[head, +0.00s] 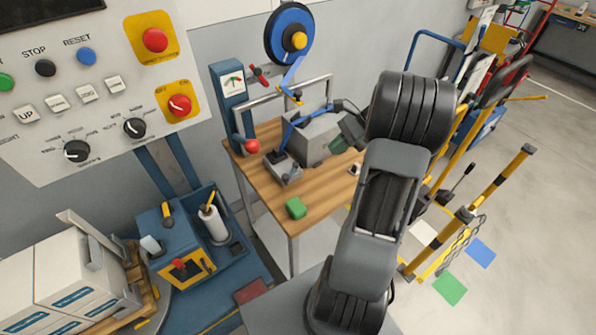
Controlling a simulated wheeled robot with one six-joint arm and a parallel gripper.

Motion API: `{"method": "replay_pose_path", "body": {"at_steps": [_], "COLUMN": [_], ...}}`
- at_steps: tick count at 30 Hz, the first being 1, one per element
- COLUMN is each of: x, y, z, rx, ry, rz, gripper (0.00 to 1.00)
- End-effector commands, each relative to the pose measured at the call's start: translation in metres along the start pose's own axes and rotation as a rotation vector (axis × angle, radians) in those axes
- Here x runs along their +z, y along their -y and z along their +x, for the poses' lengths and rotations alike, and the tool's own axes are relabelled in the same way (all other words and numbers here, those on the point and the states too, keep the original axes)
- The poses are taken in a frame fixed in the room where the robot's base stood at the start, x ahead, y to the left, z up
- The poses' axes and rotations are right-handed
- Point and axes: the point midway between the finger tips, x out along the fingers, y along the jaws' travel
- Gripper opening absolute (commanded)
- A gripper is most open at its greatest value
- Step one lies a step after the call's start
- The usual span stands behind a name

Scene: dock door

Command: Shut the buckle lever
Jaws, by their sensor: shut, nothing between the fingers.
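A blue strap (293,72) hangs from the blue reel (290,34) on the wall. A small buckle-like fitting (290,95) with orange ends sits at its lower end, above the wooden table; which part is the buckle lever is too small to tell. More blue strap (287,130) runs beside a grey box (313,138) on the table.
The wooden table (264,191) also carries a dark device (283,168) and a green block (296,208). A metal rail (303,86) stands behind the box. A red ball knob (252,146) is at the table's left edge. Yellow barriers (500,182) stand right of my arm.

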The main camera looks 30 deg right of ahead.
Motion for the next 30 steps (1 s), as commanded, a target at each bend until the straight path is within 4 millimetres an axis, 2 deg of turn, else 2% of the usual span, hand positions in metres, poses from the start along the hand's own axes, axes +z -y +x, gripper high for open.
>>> {"method": "replay_pose_path", "body": {"at_steps": [5, 8, 22, 30], "x": [0.001, 0.001, 0.001, 0.021], "y": [0.0, 0.0, -0.001, -0.001], "z": [0.005, 0.015, 0.101, 0.124], "rx": [0.002, 0.004, 0.005, 0.003], "ry": [0.0, 0.0, 0.0, -0.002], "rz": [-0.001, -0.003, -0.001, -0.004], "gripper": [0.0, 0.0, 0.0, 0.0]}}
